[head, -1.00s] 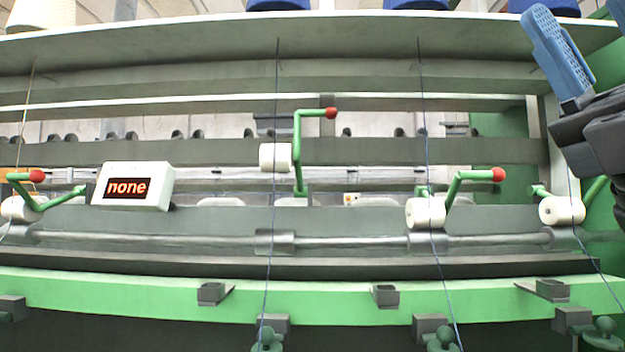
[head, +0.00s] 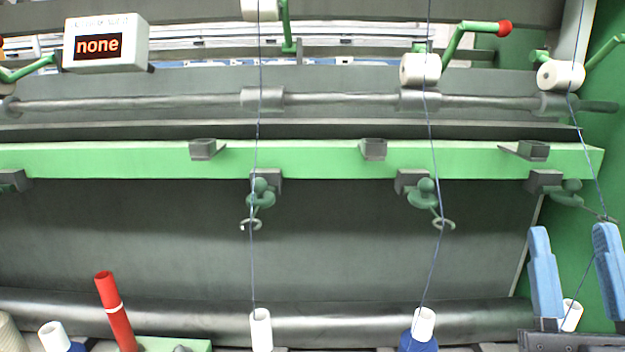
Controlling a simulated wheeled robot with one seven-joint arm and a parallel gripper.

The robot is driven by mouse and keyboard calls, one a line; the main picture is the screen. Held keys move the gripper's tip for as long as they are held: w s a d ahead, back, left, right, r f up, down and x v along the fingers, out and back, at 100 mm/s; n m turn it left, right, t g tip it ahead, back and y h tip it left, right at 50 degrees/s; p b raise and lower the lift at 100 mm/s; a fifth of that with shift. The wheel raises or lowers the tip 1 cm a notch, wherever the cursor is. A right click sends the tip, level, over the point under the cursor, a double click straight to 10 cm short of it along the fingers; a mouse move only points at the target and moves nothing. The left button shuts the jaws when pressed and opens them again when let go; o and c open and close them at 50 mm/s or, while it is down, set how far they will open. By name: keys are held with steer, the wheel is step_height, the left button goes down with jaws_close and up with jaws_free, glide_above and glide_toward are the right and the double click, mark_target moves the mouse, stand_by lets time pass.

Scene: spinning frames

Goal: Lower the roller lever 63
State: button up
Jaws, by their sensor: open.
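Several green levers with white rollers line the rail. One lever (head: 287,28) rises beside a white roller (head: 261,9) at the top edge; its upper part is out of frame. Another lever (head: 458,38), with a red knob (head: 504,28), slants up right from its roller (head: 419,69). A third lever (head: 604,52) sits by the far-right roller (head: 560,74), its end cut off. A lever (head: 28,71) shows partly at far left. No number 63 is readable on any. My gripper (head: 570,228) is open and empty at lower right, blue fingers upward, well below the levers.
A display box (head: 106,43) reads "none". A green beam (head: 300,160) crosses below the rollers, with hooked guides (head: 262,195) under it. Thin threads run down to bobbins (head: 261,330). A red tube (head: 115,312) stands at lower left. A green side wall (head: 590,130) closes the right.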

steer(key=s+a+f+m+g+y, duration=0.1)
steer(key=s+f+g, duration=0.2)
steer(key=s+f, duration=0.4)
steer(key=s+a+f+m+g+y, duration=0.15)
steer(key=s+f+g, duration=0.25)
steer(key=f, duration=0.6)
steer(key=s+f+g+y, duration=0.1)
steer(key=s+f+g, duration=0.1)
steer(key=s, duration=0.5)
steer(key=s+d+f+g+y, duration=0.1)
steer(key=s+f+g, duration=0.2)
steer(key=s+f, duration=0.2)
steer(key=s, duration=0.3)
steer(key=shift+s+d+f, duration=0.2)
steer(key=shift+d+f, duration=0.05)
steer(key=shift+d, duration=0.05)
